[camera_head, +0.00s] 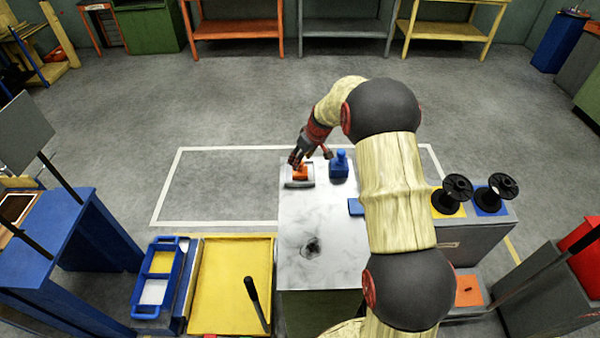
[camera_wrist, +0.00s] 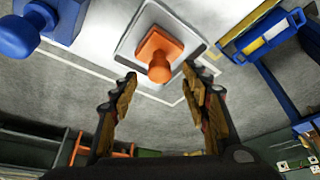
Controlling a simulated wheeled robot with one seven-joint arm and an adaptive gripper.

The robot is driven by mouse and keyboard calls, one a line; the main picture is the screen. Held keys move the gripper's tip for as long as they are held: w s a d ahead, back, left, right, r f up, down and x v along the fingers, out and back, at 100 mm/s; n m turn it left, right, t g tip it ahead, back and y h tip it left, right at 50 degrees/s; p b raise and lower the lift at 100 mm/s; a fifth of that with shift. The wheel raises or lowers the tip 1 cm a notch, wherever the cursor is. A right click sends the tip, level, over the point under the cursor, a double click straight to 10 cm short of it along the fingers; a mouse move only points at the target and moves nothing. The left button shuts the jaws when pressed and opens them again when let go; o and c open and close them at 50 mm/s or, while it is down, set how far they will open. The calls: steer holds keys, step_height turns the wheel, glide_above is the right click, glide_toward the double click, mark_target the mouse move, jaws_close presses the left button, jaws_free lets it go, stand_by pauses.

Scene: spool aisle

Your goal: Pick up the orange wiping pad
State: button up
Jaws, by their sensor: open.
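The orange wiping pad (camera_head: 300,173) sits on a light grey tray (camera_head: 299,184) at the far left corner of the white marbled table (camera_head: 305,225). In the wrist view the pad (camera_wrist: 159,55) shows a square base and a round knob, centred ahead of the fingers. The tray (camera_wrist: 127,50) surrounds it there. My gripper (camera_head: 300,158) is above the pad in the head view. In the wrist view my gripper (camera_wrist: 158,95) has its two fingers wide apart with nothing between them. The fingers look apart from the pad.
A blue knobbed object (camera_head: 339,166) stands close to the right of the tray. A dark mark (camera_head: 310,247) shows on the table's front half. A blue flat piece (camera_head: 356,207) lies near my arm. A yellow tray (camera_head: 230,285) and blue caddy (camera_head: 158,276) stand left.

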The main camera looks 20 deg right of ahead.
mark_target(300, 168)
steer(key=x, duration=0.3)
steer(key=shift+w+b, duration=0.1)
steer(key=shift+b, duration=0.2)
steer(key=c, duration=0.3)
steer(key=c, duration=0.8)
jaws_close()
